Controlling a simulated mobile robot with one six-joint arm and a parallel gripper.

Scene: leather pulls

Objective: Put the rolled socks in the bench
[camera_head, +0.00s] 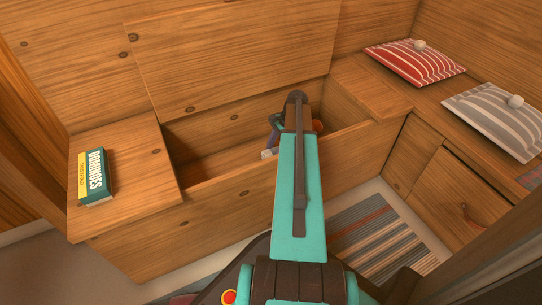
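The wooden bench (230,195) has its lid (235,60) raised against the back wall, so its compartment (205,150) is open. My arm reaches over the front wall into the right part of the compartment. My gripper (269,153) shows only in part, low beside the arm's far end; the arm covers most of it. Its fingers are too hidden to tell open or shut. I cannot make out the rolled socks. A small orange-red patch shows right of the arm's end, but I cannot tell what it is.
A dominoes box (92,177) lies on the bench's left top. A red striped cushion (416,61) and a grey striped cushion (497,118) lie on the right-hand seat. A striped rug (375,235) covers the floor in front. The compartment's visible left part is empty.

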